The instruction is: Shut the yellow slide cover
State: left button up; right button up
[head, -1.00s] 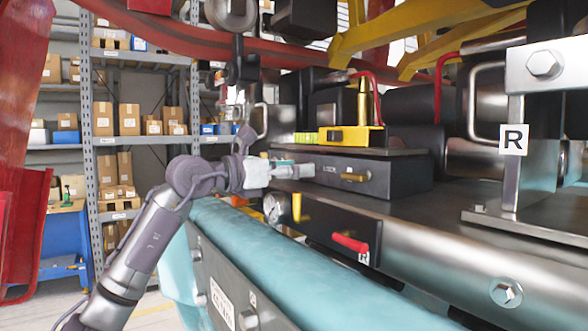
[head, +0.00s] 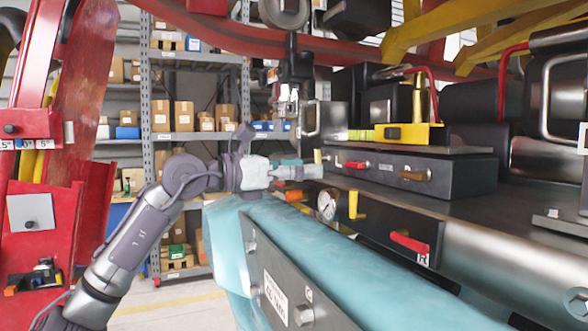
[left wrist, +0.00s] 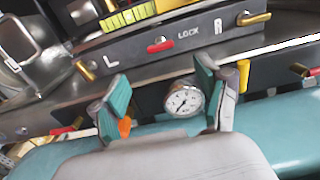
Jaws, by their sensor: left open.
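The yellow slide cover (head: 415,133) appears as a yellow block on top of the dark LOCK box (head: 460,175), beside a yellow-green striped strip (head: 361,135). In the left wrist view only a yellow edge (left wrist: 143,8) and the striped strip (left wrist: 125,21) show at the top. My left gripper (head: 310,171) is at the left end of the box, lower than the cover and apart from it. In the left wrist view its teal-padded fingers (left wrist: 160,85) are spread and empty, with the gauge behind them. My right gripper is out of view.
The LOCK box carries a red handle (head: 352,164) between two brass ones. Below are a round gauge (head: 327,204), a yellow lever (head: 353,205) and another red handle (head: 410,242). A teal padded bar (head: 370,270) runs along the front. Shelves (head: 150,100) stand behind.

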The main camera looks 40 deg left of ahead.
aim_at(404, 134)
jog(key=k+j, duration=0.3)
jog(key=k, duration=0.15)
jog(key=k+j, duration=0.25)
jog(key=k, duration=0.2)
